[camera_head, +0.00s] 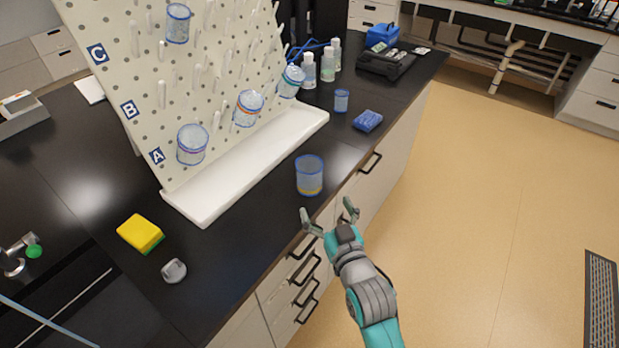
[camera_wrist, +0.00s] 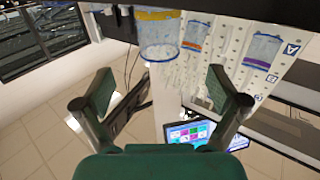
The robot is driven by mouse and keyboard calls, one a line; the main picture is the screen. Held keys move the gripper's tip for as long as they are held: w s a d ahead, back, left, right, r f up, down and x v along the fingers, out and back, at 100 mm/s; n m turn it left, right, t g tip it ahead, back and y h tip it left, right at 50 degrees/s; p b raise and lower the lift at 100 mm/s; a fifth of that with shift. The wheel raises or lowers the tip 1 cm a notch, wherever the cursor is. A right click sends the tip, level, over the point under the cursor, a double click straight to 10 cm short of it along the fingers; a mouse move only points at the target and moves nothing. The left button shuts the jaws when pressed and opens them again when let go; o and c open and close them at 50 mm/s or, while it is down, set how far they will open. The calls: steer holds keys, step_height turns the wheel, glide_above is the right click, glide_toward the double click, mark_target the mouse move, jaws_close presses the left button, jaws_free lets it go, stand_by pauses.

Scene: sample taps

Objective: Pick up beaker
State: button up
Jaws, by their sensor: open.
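A clear beaker (camera_head: 310,176) with a blue rim and a yellow band near its base stands on the black counter, in front of the white drip tray. My gripper (camera_head: 328,214) is open and empty, just in front of the beaker near the counter's front edge, and apart from it. In the wrist view, which looks upside down, the beaker (camera_wrist: 158,38) shows at the top, beyond the two spread fingers (camera_wrist: 172,92). Several other beakers hang on the pegboard, such as one low on the left (camera_head: 192,145).
The white pegboard (camera_head: 130,75) and its tray (camera_head: 212,203) stand behind the beaker. A yellow sponge (camera_head: 140,233) and a grey object (camera_head: 173,271) lie to the left. A smaller blue-rimmed beaker (camera_head: 341,101), a blue item (camera_head: 368,121) and several bottles stand farther back.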

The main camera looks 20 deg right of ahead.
mark_target(314, 180)
steer(key=shift+w+d+r, duration=0.1)
steer(key=shift+w+r, duration=0.1)
steer(key=shift+w, duration=2.8)
steer(key=shift+w+r, duration=0.15)
steer(key=shift+w, duration=2.85)
steer(key=c, duration=1.2)
steer(key=shift+o, duration=0.2)
step_height(314, 180, up, 10)
steer(key=o, duration=0.5)
steer(key=c, duration=0.6)
